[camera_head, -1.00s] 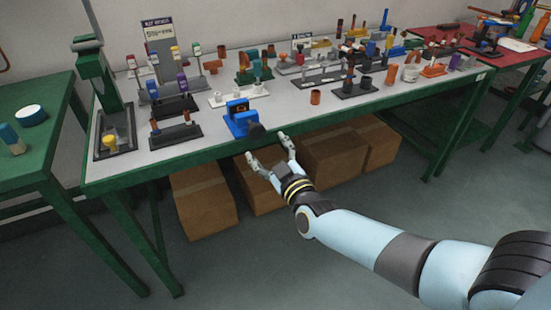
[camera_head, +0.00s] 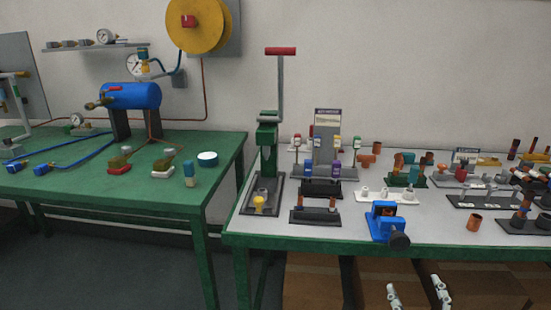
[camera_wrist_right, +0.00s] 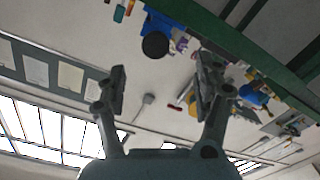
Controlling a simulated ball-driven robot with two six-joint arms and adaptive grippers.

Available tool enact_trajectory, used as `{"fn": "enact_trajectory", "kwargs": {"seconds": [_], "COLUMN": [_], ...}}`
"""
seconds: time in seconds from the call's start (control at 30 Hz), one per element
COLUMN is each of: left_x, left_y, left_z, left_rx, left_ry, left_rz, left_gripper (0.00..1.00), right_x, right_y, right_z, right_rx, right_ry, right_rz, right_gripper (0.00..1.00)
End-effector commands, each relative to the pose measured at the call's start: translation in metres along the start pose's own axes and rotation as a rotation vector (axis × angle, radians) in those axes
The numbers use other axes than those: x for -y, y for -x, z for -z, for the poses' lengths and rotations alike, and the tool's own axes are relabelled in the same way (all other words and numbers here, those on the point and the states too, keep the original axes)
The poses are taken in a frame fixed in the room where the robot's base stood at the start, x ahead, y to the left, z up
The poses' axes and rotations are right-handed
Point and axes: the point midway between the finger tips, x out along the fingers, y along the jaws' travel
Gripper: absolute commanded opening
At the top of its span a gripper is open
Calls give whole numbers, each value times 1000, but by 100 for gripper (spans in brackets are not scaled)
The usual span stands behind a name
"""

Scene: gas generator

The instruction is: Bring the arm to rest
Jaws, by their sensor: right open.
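My right gripper (camera_head: 417,292) shows at the bottom edge of the head view, with only its two pale fingers in the picture. The fingers stand apart with nothing between them. It is in front of the white-topped table (camera_head: 320,233), below its front edge. In the right wrist view the same gripper (camera_wrist_right: 162,78) has two dark, spread fingers and is empty. The rest of my right arm is out of the head view. My left gripper is in neither view.
A blue vise-like device (camera_head: 383,222) sits at the table's front edge, above my right gripper. A green press (camera_head: 266,150) stands at its left end. Brown boxes (camera_head: 312,285) lie underneath. A green table (camera_head: 100,185) with a blue tank (camera_head: 132,95) stands left.

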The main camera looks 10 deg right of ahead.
Motion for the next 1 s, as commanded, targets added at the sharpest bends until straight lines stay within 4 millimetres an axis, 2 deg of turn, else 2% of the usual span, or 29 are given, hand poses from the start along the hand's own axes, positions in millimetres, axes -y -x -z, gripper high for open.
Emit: {"fn": "enact_trajectory", "kwargs": {"seconds": [0.03, 0.07, 0.17, 0.2, 0.27, 0.3, 0.37, 0.4, 0.47, 0.5, 0.6, 0.7, 0.8, 0.87, 1.0], "left_x": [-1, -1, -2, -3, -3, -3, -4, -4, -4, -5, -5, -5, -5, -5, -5], "left_y": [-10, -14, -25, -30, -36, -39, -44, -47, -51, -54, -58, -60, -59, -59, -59], "left_z": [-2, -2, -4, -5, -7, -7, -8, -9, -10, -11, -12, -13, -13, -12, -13], "left_rx": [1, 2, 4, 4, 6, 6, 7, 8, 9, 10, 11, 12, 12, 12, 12], "left_ry": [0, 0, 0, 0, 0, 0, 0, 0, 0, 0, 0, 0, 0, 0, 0], "left_rz": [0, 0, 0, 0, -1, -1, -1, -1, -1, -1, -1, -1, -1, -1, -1], "left_gripper": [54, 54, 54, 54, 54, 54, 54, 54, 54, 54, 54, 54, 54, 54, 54], "right_x": [11, 18, 48, 61, 79, 90, 105, 113, 123, 128, 134, 132, 126, 124, 122], "right_y": [13, 20, 54, 71, 100, 120, 154, 178, 216, 242, 307, 360, 398, 412, 416], "right_z": [-27, -41, -101, -126, -165, -189, -224, -247, -278, -298, -337, -362, -375, -379, -380], "right_rx": [35, 57, 168, 224, 316, 380, 483, 555, 670, 749, 945, 1121, 1262, 1325, 1361], "right_ry": [15, 28, 56, 57, 50, 44, 29, 18, -1, -14, -45, -73, -98, -118, -148], "right_rz": [22, 40, 142, 192, 265, 312, 377, 418, 471, 502, 556, 575, 566, 547, 520], "right_gripper": [69, 69, 69, 69, 69, 69, 69, 69, 69, 69, 69, 69, 69, 69, 69]}}
